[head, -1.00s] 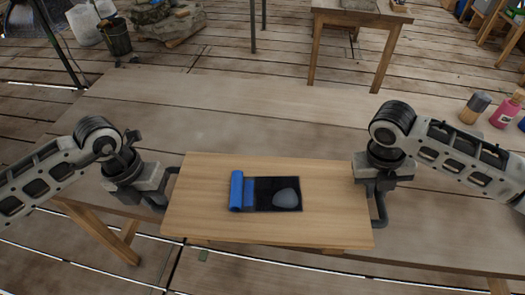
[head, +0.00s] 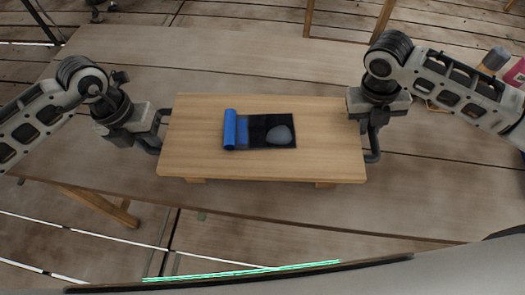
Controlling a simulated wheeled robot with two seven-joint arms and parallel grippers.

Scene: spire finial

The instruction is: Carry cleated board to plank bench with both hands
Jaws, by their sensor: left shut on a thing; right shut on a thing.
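The cleated board (head: 200,160) is a light wooden board with small feet showing under its front edge. It looks about level in the head view. On it lie a partly rolled blue mat (head: 230,130) with a dark flat part and a grey rounded stone (head: 279,135). My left gripper (head: 155,135) is shut on the board's left end, at a dark handle. My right gripper (head: 372,140) is shut on the right end, also at a dark handle. The fingertips are partly hidden by the gripper bodies.
A long wooden table (head: 270,62), perhaps the plank bench, spans the view behind and beneath the board. Its top is clear behind the board. A bottle with a dark top (head: 495,60) and a pink bottle (head: 516,73) stand at the far right. Plank floor shows in front.

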